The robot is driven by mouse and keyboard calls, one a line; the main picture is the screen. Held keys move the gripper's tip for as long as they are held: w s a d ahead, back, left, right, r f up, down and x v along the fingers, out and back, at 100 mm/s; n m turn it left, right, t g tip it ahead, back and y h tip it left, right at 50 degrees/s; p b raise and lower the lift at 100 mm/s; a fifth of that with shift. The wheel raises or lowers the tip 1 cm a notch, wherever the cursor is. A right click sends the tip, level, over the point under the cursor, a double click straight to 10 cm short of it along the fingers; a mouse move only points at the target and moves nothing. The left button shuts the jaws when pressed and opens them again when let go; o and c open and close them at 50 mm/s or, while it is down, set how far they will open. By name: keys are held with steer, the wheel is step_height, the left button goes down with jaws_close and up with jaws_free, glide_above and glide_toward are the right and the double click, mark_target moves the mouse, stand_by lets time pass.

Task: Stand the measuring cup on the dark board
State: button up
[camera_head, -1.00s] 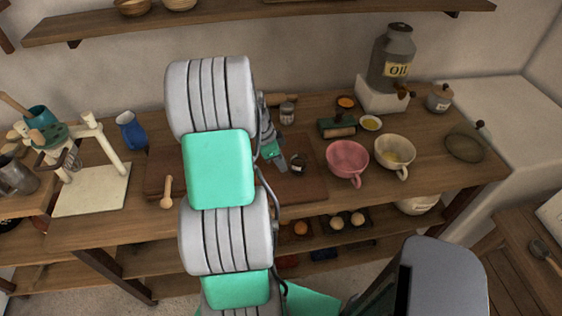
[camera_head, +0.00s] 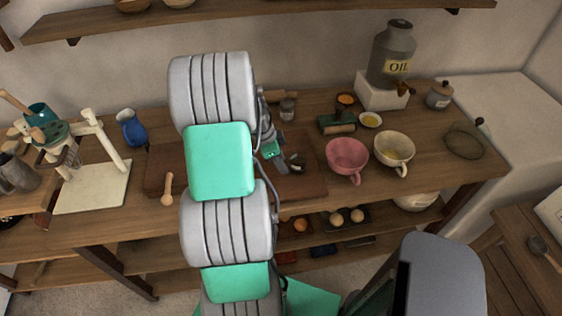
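The dark board (camera_head: 312,180) lies flat on the wooden counter, with its middle hidden behind my arm. A small grey metal cup (camera_head: 297,162), which looks like the measuring cup, shows over the right part of the board. My gripper (camera_head: 282,163) points down and right just at the cup's left side. Its fingertips are small and partly hidden, so I cannot tell whether they grip the cup. I also cannot tell whether the cup rests on the board or is slightly above it.
A pink cup (camera_head: 347,157) and a cream cup (camera_head: 395,150) stand right of the board. A wooden spoon (camera_head: 168,188) lies at the board's left front. A small jar (camera_head: 287,110) and a green block with a roller (camera_head: 336,124) stand behind. A blue jug (camera_head: 131,128) stands left.

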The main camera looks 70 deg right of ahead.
steer(key=b+v, duration=0.3)
steer(key=v, duration=0.9)
steer(key=w+a+r+n+t+h, duration=0.1)
steer(key=w+a+r+n+t, duration=0.15)
steer(key=w+a+n, duration=0.65)
steer(key=w+a+r+n+t, duration=0.1)
steer(key=w+a+n, duration=0.35)
steer(key=a, duration=0.45)
steer(key=w+a+r+n+t, duration=0.1)
steer(key=w+a+n+t, duration=0.1)
steer(key=w+a+n, duration=0.45)
steer(key=s+a+n+t+y, duration=0.1)
steer(key=s+a+n, duration=0.1)
steer(key=a+n, duration=0.3)
steer(key=s+a+n+t+y, duration=0.1)
steer(key=a+n, duration=0.4)
steer(key=a, duration=0.8)
steer(key=shift+s+a+y, duration=0.25)
steer(key=shift+s+y, duration=0.25)
steer(key=shift+s, duration=0.3)
steer(key=shift+f, duration=0.15)
